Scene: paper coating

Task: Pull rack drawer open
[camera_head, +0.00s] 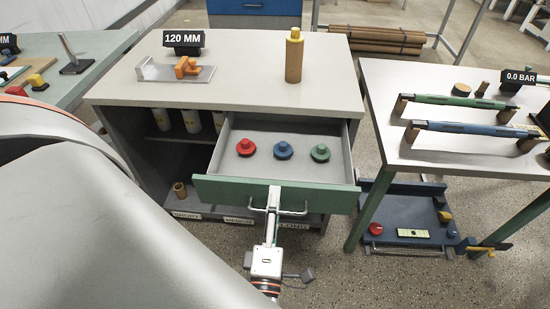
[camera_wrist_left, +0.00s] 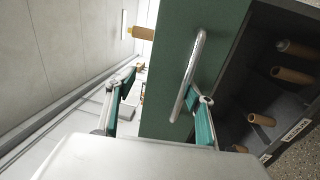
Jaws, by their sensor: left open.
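The rack drawer (camera_head: 222,187) has a green front and stands pulled out of the grey rack. Its silver handle (camera_head: 293,212) is on the front face and also shows in the left wrist view (camera_wrist_left: 190,70). A red, a blue and a green knob-like piece (camera_head: 283,150) sit in a row inside the drawer. My left gripper (camera_head: 273,192) is at the drawer front, by the left part of the handle. In the left wrist view its fingers are apart, with one tip close to the handle. I cannot tell whether they touch it. My right gripper is not in view.
White bottles stand inside the rack. A side table (camera_head: 390,150) with green and blue rollers is at right, above a blue tray (camera_head: 395,205).

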